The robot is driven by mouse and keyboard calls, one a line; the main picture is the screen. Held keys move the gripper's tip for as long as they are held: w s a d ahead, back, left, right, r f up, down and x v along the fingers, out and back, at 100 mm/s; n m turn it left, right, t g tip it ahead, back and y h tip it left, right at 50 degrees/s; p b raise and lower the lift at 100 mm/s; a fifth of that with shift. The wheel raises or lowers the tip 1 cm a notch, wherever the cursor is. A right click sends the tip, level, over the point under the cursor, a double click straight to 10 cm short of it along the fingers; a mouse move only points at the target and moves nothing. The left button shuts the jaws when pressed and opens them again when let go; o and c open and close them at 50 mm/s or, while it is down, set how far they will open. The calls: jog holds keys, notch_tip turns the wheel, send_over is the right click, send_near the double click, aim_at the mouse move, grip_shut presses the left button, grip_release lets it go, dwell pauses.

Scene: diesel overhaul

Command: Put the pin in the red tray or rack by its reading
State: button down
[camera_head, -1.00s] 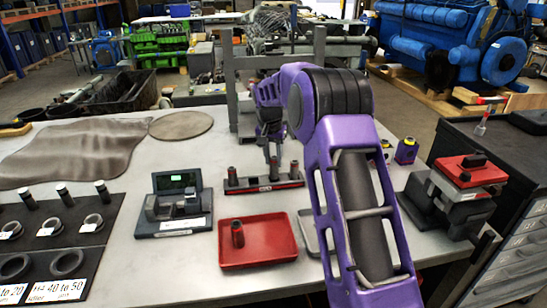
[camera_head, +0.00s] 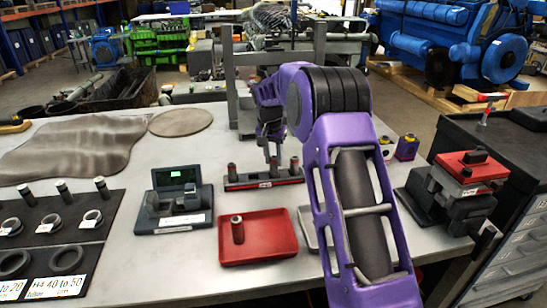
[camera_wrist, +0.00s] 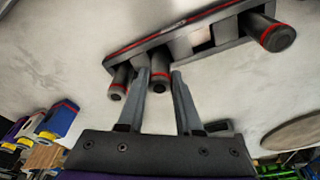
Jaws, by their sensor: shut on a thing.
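A dark rack with a red stripe (camera_head: 245,186) stands on the bench; it also shows in the wrist view (camera_wrist: 205,42). Several dark pins with red bands stand in view, including one at the rack's left end (camera_head: 232,171) and one at its right end (camera_head: 294,166). My gripper (camera_head: 271,150) reaches down over the rack. In the wrist view my gripper (camera_wrist: 160,82) is shut on the middle pin (camera_wrist: 160,68), which is still at the rack. The red tray (camera_head: 275,243) in front holds one upright pin (camera_head: 238,230).
A measuring device with a small screen (camera_head: 175,178) stands left of the tray. A grey tray (camera_head: 308,228) is partly hidden behind my arm. A red-and-grey vise-like device (camera_head: 455,190) stands right.

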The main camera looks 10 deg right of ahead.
jog(key=shift+f, duration=0.2)
jog(key=shift+f, duration=0.2)
dwell(0.4)
jog(key=shift+c, duration=0.5)
grip_release()
jog(key=shift+w+p+v, duration=0.1)
jog(key=shift+p+v, duration=0.35)
jog(key=shift+v, duration=0.25)
jog(key=shift+w+p+v, duration=0.15)
jog(key=shift+p+v, duration=0.25)
jog(key=shift+v, duration=0.25)
jog(key=shift+w+d+v, duration=0.15)
jog(key=shift+v, duration=0.7)
jog(key=shift+w+d+v, duration=0.1)
jog(key=shift+w+v, duration=0.05)
jog(key=shift+v, duration=0.75)
jog(key=shift+w+d+v, duration=0.15)
jog(key=shift+v, duration=0.7)
jog(key=shift+r, duration=0.15)
